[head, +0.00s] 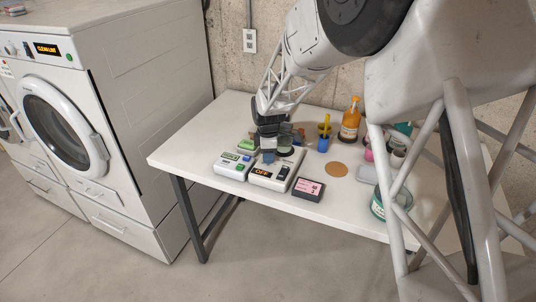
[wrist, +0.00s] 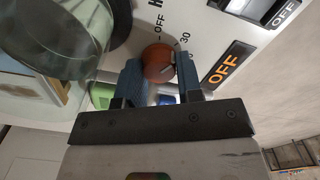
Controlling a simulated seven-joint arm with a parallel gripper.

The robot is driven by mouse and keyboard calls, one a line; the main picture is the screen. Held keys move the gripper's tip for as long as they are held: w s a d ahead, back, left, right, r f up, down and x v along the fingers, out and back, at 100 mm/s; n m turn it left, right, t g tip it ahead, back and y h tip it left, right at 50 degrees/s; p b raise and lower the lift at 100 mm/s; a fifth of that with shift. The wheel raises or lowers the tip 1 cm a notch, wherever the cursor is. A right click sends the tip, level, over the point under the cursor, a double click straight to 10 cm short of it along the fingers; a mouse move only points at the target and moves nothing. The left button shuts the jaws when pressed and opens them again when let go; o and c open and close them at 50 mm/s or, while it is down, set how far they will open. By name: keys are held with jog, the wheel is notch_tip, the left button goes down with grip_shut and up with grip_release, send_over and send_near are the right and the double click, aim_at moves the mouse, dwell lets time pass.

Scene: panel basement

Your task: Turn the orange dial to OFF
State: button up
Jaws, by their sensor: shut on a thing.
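The orange dial (wrist: 158,62) is in the wrist view, between the two blue fingertips of my gripper (wrist: 161,72). My gripper is shut on it, a finger on each side. Printed marks OFF and 30 stand beside the dial; which mark its pointer faces is hard to tell. The dial sits on a white device (head: 262,182) on the table, whose orange display (wrist: 227,66) reads OFF. In the head view my gripper (head: 268,157) is over this device and hides the dial.
A clear round glass vessel (wrist: 75,40) stands close beside the gripper. A cork disc (head: 337,169) and orange bottle (head: 350,122) are farther right.

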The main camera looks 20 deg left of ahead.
jog(key=shift+n, duration=0.3)
jog(key=n, duration=0.3)
jog(key=shift+n, duration=0.4)
jog(key=n, duration=0.4)
jog(key=shift+d+n, duration=0.1)
jog(key=shift+n, duration=0.2)
jog(key=o, duration=0.9)
jog(key=shift+r, duration=0.15)
jog(key=shift+r, duration=3.8)
